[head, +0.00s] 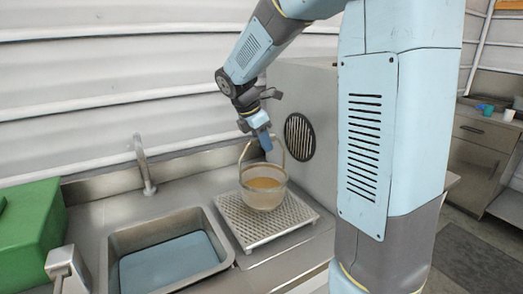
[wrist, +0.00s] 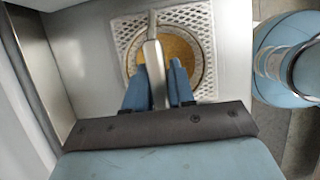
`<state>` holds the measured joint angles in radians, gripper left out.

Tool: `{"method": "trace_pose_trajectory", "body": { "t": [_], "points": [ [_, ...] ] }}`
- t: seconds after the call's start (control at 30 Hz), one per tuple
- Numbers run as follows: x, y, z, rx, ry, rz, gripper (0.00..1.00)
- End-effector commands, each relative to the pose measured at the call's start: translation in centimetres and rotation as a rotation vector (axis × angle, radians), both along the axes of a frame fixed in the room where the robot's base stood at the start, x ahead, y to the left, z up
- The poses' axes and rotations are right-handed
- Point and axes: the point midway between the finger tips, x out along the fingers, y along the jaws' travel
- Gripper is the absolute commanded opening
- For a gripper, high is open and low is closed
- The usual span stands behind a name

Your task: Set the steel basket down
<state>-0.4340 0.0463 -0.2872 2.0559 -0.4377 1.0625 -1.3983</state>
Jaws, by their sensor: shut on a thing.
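The steel basket (head: 262,190) is round, with a tall hoop handle and brownish-orange contents. In the head view it is upright over the perforated drain rack (head: 298,220) to the right of the sink; I cannot tell whether its base touches the rack. My gripper (head: 264,143) is above the basket, shut on the handle. In the wrist view the blue fingers (wrist: 158,85) sit on either side of the handle (wrist: 152,55), with the basket (wrist: 182,45) and the white-looking rack (wrist: 130,30) below. The basket's far side is partly hidden.
A sink (head: 168,252) with bluish bottom lies left of the rack, with a faucet (head: 143,165) behind it. A green box (head: 32,238) stands at far left. A grey cabinet with a round vent (head: 299,137) rises close behind the rack. My arm column blocks the right side.

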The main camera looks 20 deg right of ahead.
Motion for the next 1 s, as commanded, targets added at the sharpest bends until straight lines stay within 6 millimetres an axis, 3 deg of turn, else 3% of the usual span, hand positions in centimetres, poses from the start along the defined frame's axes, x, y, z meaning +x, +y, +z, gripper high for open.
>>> {"method": "trace_pose_trajectory", "body": {
  "t": [0.2, 0.57, 0.6, 0.83, 1.0],
  "points": [
    [-0.1, 0.0, -2.4, -0.001, 0.003, 0.0, 0.0],
    [-0.1, 0.0, -2.7, 0.0, 0.001, 0.001, 0.0],
    [-0.1, 0.0, -2.8, 0.0, 0.002, 0.0, 0.26],
    [-0.1, 0.1, -2.7, 0.0, 0.002, 0.0, 0.48],
    [-0.1, 0.1, -2.7, -0.001, 0.003, 0.001, 0.49]
  ]
}}
